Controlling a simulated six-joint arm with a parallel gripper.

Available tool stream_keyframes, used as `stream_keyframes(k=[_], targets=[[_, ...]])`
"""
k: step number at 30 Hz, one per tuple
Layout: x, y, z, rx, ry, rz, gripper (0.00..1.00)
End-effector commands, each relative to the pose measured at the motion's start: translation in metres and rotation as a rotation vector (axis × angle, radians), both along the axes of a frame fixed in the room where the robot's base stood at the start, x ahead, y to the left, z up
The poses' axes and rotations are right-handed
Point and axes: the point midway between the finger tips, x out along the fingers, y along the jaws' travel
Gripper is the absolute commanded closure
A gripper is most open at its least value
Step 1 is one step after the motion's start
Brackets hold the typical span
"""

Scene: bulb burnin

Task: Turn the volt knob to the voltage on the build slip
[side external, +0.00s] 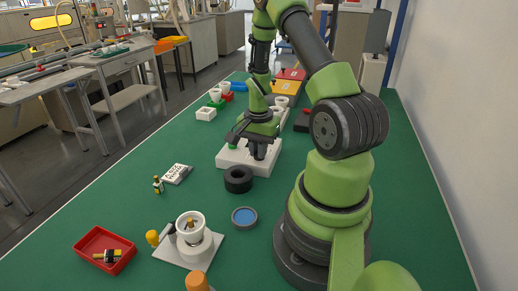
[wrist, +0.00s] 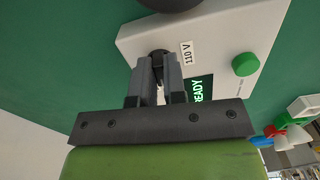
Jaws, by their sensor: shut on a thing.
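A white control box (wrist: 215,40) lies under my gripper; it also shows in the side view (side external: 232,157). My gripper (wrist: 160,62) is shut on a small dark knob (wrist: 159,53) on the box's top face; in the side view my gripper (side external: 261,150) hides the knob. A label reading "110 V" (wrist: 186,52) sits beside the knob. A dark display (wrist: 202,89) shows "READY" in green, partly hidden by my gripper. A green button (wrist: 245,64) is to the right. A white card with dark print (side external: 177,174), perhaps the build slip, lies on the table; its text is too small to read.
A black ring (side external: 238,179) and a blue-topped round dish (side external: 244,217) lie in front of the box. A white fixture (side external: 192,235) and a red tray (side external: 88,254) are nearer. White cups and coloured blocks stand behind the box. The green table's left side is mostly clear.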

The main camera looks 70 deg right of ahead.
Motion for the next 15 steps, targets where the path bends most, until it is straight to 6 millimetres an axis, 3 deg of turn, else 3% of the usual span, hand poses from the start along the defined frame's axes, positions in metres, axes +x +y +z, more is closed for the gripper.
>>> stream_keyframes(k=[15], targets=[[0.0012,0.0002,0.0006,0.001,0.002,-0.357,1.0]])
